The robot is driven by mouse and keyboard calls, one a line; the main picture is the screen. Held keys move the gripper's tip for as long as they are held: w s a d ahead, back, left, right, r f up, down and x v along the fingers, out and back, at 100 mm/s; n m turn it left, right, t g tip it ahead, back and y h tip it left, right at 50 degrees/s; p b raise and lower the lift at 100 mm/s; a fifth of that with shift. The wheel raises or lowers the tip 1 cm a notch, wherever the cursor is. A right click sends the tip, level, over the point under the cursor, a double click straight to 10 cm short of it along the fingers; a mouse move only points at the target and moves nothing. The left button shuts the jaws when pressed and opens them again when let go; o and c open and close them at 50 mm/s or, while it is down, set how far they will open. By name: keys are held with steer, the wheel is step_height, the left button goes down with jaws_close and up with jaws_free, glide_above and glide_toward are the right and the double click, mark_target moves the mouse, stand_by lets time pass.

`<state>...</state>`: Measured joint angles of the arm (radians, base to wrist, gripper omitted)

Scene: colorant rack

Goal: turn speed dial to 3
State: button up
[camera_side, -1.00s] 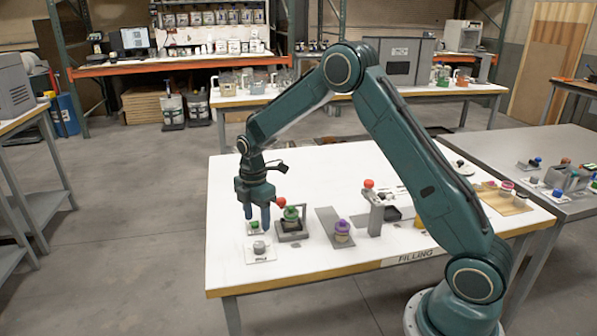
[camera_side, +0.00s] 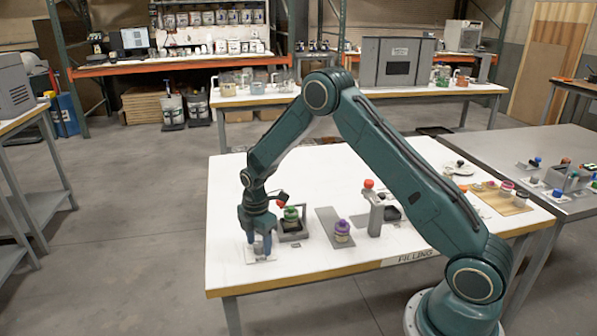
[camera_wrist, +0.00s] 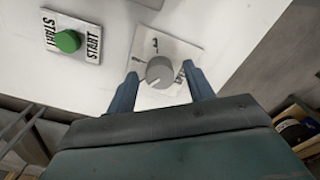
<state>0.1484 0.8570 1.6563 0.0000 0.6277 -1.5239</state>
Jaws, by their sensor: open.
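The speed dial is a grey round knob (camera_wrist: 160,72) on a white plate (camera_wrist: 183,48) with dark markings, seen in the wrist view. A pale pointer line on the knob points to the lower left in that view. My gripper (camera_wrist: 163,88) is open, with one blue finger on each side of the knob. I cannot tell whether the fingers touch it. In the side view my gripper (camera_side: 259,254) is low over the dial plate (camera_side: 249,259), and the fingers hide the knob.
A green start button (camera_wrist: 68,41) sits on its own plate beside the dial. In the side view a stand with a green-topped container (camera_side: 291,222) is close to the right of my gripper. A purple-topped container (camera_side: 342,231) is further right.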

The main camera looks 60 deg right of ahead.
steer(key=c, duration=1)
steer(key=shift+m, duration=0.3)
steer(key=m, duration=0.4)
steer(key=shift+m, duration=0.4)
steer(key=m, duration=1.1)
steer(key=shift+m, duration=0.4)
steer(key=m, duration=0.6)
steer(key=shift+r+m, duration=0.1)
steer(key=shift+m, duration=0.3)
steer(key=shift+o, duration=0.2)
